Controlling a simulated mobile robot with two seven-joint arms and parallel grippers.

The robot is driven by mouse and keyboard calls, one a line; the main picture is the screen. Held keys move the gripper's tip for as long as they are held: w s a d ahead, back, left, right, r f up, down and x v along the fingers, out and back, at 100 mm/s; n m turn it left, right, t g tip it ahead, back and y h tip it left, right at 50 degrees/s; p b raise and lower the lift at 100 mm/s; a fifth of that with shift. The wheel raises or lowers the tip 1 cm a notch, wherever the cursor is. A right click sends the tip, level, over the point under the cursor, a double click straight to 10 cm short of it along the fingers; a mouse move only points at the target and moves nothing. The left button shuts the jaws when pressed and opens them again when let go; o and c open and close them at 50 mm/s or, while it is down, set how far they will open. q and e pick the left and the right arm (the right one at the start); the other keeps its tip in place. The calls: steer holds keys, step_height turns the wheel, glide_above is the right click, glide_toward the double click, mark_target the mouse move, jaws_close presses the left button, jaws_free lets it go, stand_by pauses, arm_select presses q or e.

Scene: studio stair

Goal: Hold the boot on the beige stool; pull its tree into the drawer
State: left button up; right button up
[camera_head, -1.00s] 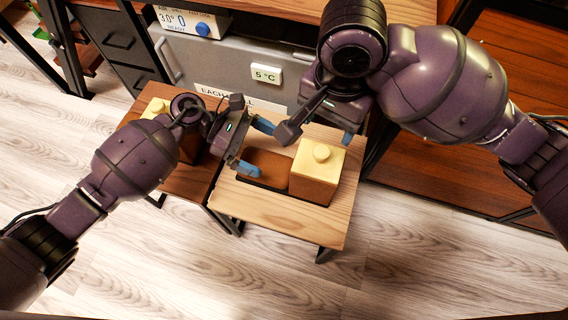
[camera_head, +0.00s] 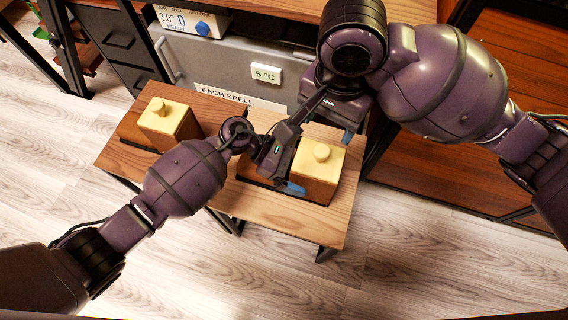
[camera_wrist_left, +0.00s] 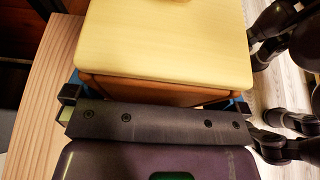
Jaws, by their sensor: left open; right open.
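The boot (camera_head: 313,190) on the beige stool (camera_head: 334,232) is a brown block with a low toe part on its left. My left gripper (camera_head: 284,165) is open over the boot's toe side and hides most of the toe. In the left wrist view its blue fingers stand on either side of the boot (camera_wrist_left: 150,90), below the yellow tree (camera_wrist_left: 165,45); contact cannot be told. My right gripper (camera_head: 346,122) is open and empty, behind the boot and near the grey front.
A second brown boot with a yellow tree (camera_head: 164,116) stands on the left stool (camera_head: 110,158). A grey front (camera_head: 222,72) with a handle and a "5 °C" display (camera_head: 266,73) stands behind. Dark drawers (camera_head: 118,38) are at the back left. The floor in front is clear.

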arm_select(q)
steer(key=shift+c, duration=0.3)
steer(key=shift+f, duration=0.1)
steer(key=c, duration=0.9)
steer(key=shift+c, duration=0.2)
arm_select(e)
steer(key=shift+f, duration=0.1)
